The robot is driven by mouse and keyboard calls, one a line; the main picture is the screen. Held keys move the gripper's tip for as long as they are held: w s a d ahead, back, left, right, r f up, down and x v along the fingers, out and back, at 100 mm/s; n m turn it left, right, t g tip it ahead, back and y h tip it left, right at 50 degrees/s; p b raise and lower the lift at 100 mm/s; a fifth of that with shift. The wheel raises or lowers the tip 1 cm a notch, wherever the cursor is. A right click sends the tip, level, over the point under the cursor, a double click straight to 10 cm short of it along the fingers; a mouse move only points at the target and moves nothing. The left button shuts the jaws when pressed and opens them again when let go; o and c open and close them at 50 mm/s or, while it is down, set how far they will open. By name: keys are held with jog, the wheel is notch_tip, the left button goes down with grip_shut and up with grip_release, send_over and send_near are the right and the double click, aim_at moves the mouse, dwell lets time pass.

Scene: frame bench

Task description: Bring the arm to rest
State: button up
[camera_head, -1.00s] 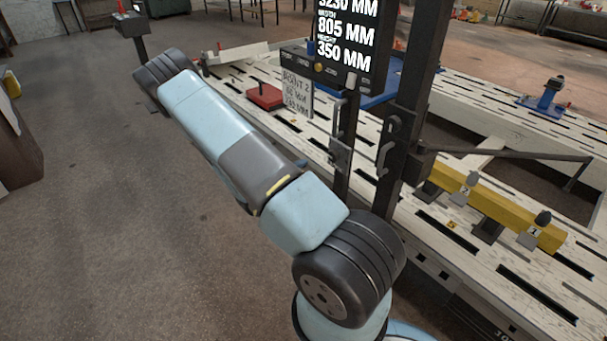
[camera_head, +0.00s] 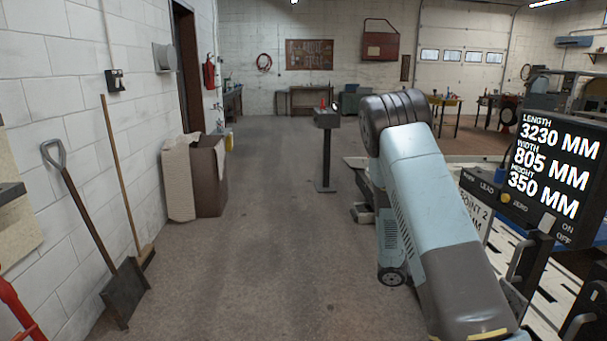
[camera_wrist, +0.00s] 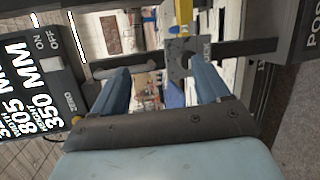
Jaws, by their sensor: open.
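My gripper (camera_wrist: 160,70) shows in the wrist view with its two blue fingers spread wide apart. Nothing is held between them. Beyond the fingers are parts of the frame bench and a dark bar running across the picture. In the head view my blue-grey arm (camera_head: 425,190) rises from the lower right to a dark ribbed joint. My gripper does not show in the head view; it is hidden behind the arm or out of frame.
The measuring display (camera_head: 550,165) stands close to the right of my arm; it also shows at the left of the wrist view (camera_wrist: 35,85). A shovel (camera_head: 95,235) and broom lean on the left wall. A post stand (camera_head: 326,150) stands ahead. The floor at the middle is clear.

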jog(key=s+a+r+t+y, duration=0.3)
jog(key=s+a+r+y, duration=0.2)
jog(key=r, duration=0.6)
jog(key=s+a+r+t+y, duration=0.3)
jog(key=s+a+r+y, duration=0.2)
jog(key=s+a+r, duration=0.4)
jog(key=s+a+r+t+y, duration=0.2)
jog(key=s+a+r+y, duration=0.3)
jog(key=r, duration=0.7)
jog(key=s+a, duration=0.2)
jog(key=s, duration=0.1)
jog(key=shift+r+n+t, duration=0.35)
jog(key=shift+n+t, duration=0.05)
